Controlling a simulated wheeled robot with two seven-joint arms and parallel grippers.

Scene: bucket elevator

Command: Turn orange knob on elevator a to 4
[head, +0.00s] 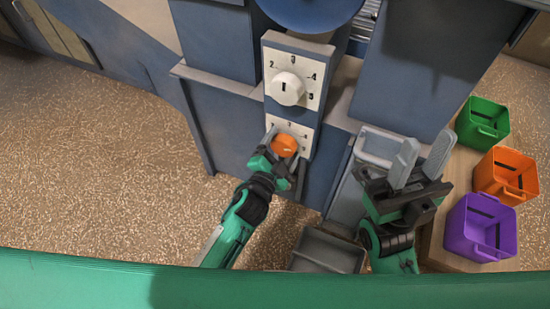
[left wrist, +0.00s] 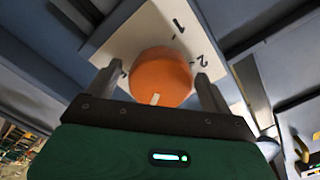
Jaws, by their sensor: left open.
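The orange knob (head: 285,145) sits on the lower white dial plate (head: 304,133) of the blue elevator column. In the left wrist view the orange knob (left wrist: 160,76) fills the space between my left fingers, with its white mark at the lower edge, facing my gripper. The digits 1 and 2 show on the plate; other marks are partly hidden. My left gripper (head: 280,156) is at the knob, open, with one finger on each side; I cannot tell whether they touch it. My right gripper (head: 420,165) is open and empty, to the right of the column.
A white knob (head: 287,88) with a numbered plate is just above the orange one. Green (head: 482,123), orange (head: 506,175) and purple (head: 481,227) bins stand at the right. A grey bin (head: 328,250) is below the column. The floor at left is clear.

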